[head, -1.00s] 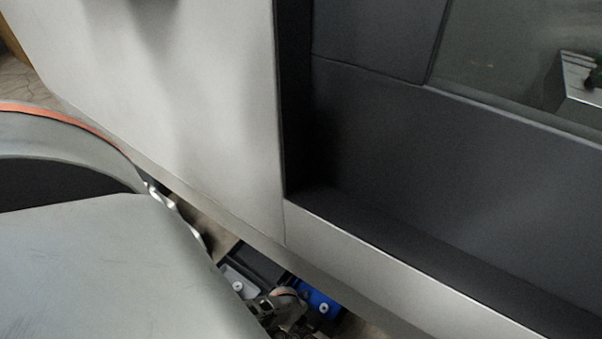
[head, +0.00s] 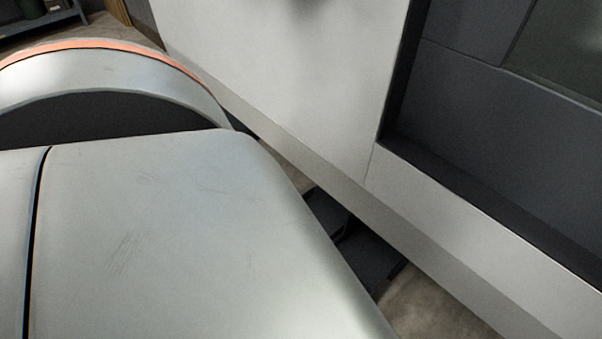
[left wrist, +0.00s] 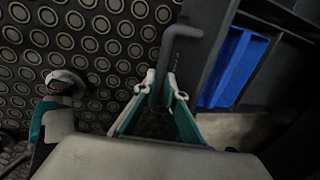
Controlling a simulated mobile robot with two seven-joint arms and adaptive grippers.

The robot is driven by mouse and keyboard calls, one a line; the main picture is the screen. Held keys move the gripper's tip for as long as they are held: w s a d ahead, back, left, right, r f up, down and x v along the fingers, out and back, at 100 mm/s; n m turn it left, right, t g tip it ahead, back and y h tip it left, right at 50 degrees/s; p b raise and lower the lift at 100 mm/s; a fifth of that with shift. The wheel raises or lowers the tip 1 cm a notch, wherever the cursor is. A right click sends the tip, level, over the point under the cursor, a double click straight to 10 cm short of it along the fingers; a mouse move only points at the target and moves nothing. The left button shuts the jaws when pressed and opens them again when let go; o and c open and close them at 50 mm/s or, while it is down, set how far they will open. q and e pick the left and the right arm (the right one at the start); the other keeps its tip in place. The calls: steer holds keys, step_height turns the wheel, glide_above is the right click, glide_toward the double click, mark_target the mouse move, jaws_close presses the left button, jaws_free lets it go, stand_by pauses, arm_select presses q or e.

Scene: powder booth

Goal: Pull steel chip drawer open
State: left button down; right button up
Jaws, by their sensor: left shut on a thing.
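The chip drawer (head: 367,254) shows in the head view as a dark box low at the foot of the pale machine, partly covered by my left arm. In the left wrist view its dark bent bar handle (left wrist: 181,36) runs down between the white tips of my left gripper (left wrist: 165,92). The teal fingers are closed on the handle. The open drawer side with a blue part (left wrist: 233,68) lies to the right of the handle. My left gripper is hidden behind my arm in the head view.
The pale machine front (head: 290,70) with its dark recess (head: 455,100) rises beyond the drawer. Dark ring-patterned matting (left wrist: 95,35) covers the floor at left in the wrist view. A white and teal object (left wrist: 60,85) shows there; I cannot tell what it is.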

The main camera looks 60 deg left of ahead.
arm_select(q)
steer(key=shift+s+f, duration=0.1)
steer(key=shift+s, duration=0.45)
steer(key=c, duration=2.1)
jaws_free()
arm_select(e)
steer(key=shift+w+d+r, duration=0.15)
steer(key=shift+w+r, duration=0.05)
steer(key=shift+r, duration=0.05)
arm_select(q)
steer(key=shift+w, duration=0.1)
steer(key=r, duration=0.4)
steer(key=s+r, duration=0.1)
steer(key=r, duration=0.3)
steer(key=s+r, duration=0.1)
steer(key=r, duration=0.3)
steer(key=shift+s+d, duration=0.1)
steer(key=shift+d, duration=0.2)
arm_select(e)
steer(key=shift+s+f, duration=0.1)
steer(key=shift+s, duration=0.2)
